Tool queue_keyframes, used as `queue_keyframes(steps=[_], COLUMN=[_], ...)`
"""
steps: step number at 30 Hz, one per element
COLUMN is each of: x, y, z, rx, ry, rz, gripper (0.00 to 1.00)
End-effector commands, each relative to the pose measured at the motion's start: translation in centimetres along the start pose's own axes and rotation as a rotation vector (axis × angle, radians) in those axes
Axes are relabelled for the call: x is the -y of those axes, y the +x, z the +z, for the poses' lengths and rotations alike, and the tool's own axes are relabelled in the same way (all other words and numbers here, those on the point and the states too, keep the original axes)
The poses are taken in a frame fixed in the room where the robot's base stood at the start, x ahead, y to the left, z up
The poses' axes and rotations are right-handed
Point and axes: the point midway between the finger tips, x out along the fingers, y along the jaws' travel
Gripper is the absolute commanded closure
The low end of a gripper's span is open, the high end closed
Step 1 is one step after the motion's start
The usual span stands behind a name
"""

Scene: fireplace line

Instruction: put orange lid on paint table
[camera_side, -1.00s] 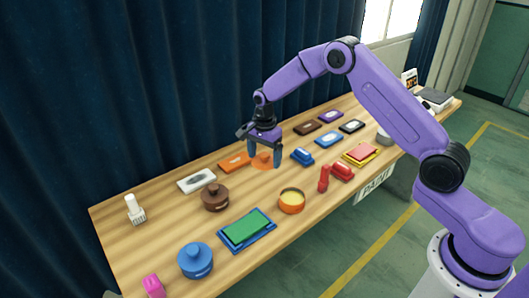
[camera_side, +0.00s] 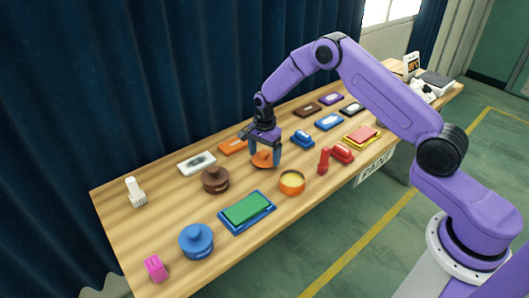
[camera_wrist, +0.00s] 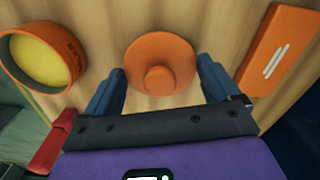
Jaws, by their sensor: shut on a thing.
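The orange lid (camera_side: 263,159) is a round disc with a knob, over the wooden table (camera_side: 160,232). A sign reading PAINT (camera_side: 376,172) hangs on the table's front edge. My gripper (camera_side: 265,162) points down with its fingers on either side of the lid and is shut on it. In the wrist view the lid (camera_wrist: 160,55) sits between the two blue fingers (camera_wrist: 162,75), knob towards the camera. I cannot tell whether it is clear of the tabletop. An open orange pot (camera_side: 291,184) with yellow inside stands to the right of the lid and nearer the front.
Bare wood shows at the left end.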

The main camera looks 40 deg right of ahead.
Motion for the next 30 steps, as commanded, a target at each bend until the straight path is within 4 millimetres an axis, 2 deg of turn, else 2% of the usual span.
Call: queue_keyframes(steps=[21, 22, 30], x=[0.0, 0.0, 0.0], y=[1.2, 1.2, 1.2], z=[0.0, 0.0, 0.0], rx=[0.000, 0.000, 0.000], ry=[0.001, 0.001, 0.000], rz=[0.000, -0.001, 0.000], gripper=[0.41, 0.04, 0.02])
